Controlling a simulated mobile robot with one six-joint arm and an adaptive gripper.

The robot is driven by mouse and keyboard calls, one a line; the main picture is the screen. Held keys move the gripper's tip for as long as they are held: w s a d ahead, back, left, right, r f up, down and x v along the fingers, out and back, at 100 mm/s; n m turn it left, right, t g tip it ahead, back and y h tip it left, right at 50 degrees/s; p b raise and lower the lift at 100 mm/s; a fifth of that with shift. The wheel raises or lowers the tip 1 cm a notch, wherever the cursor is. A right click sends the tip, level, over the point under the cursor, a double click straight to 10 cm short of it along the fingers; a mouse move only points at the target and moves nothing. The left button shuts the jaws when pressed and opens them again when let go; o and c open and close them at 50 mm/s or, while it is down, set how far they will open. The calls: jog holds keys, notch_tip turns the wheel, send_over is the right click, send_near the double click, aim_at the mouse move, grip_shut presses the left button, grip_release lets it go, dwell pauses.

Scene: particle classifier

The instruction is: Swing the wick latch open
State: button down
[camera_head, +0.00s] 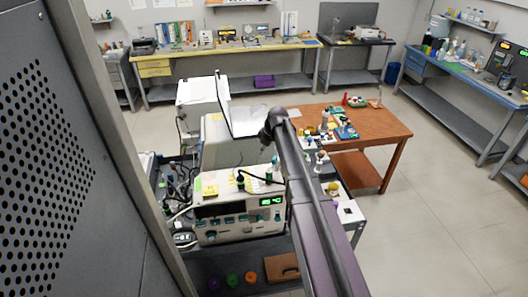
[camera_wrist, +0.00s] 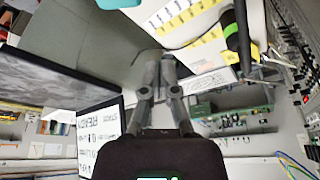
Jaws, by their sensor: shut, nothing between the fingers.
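My gripper (camera_wrist: 157,62) shows in the wrist view with its grey fingertips close together and nothing seen between them. It is in front of a pale instrument panel. I cannot pick out the wick latch for certain in either view. In the head view, a white instrument (camera_head: 240,212) with a green lit display stands on the cart, left of my arm.
In the wrist view, a black and green handled item (camera_wrist: 238,42) is right of the fingers, a green circuit board (camera_wrist: 235,125) lower right and a white text panel (camera_wrist: 98,138) lower left. A brown table (camera_head: 378,124) with small items stands behind the cart. Floor on the right is clear.

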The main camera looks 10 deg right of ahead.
aim_at(273, 162)
jog(key=shift+b+x, duration=2.55)
jog(key=shift+x, duration=0.45)
jog(key=shift+s+d+r, duration=0.1)
jog(key=shift+s+d, duration=0.5)
jog(key=shift+d, duration=0.25)
jog(key=shift+s+d, duration=0.55)
jog(key=shift+d, duration=0.25)
jog(key=shift+s+a, duration=0.1)
jog(key=shift+a, duration=0.1)
jog(key=shift+n, duration=0.3)
